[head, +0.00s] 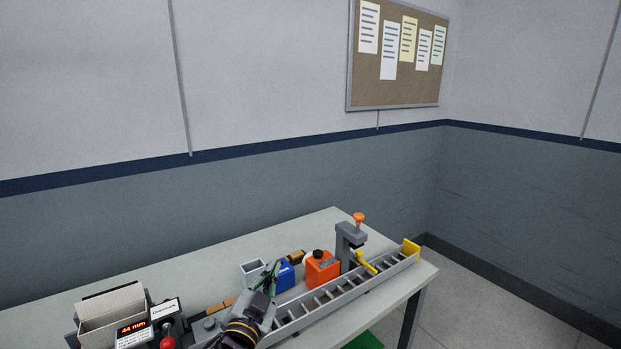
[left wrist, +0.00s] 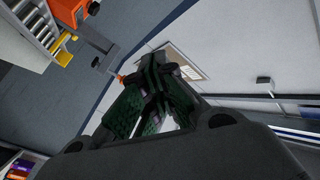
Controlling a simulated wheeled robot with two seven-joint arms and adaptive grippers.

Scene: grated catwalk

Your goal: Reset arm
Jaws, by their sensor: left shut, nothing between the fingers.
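My left gripper (head: 271,271) comes up from the bottom of the head view, above the table and in front of the blue container. Its dark green fingers are shut with nothing between them. In the left wrist view the closed fingers (left wrist: 153,82) point away from the camera, towards the wall. The gripper hides part of the grey slatted rail (head: 340,292) behind it. My right gripper does not show in either view.
The pale table (head: 190,272) bears a blue container (head: 285,277), an orange container (head: 321,268), a grey clamp post (head: 346,247) with an orange knob, and a grey open box (head: 253,270). A corkboard (head: 397,55) hangs behind.

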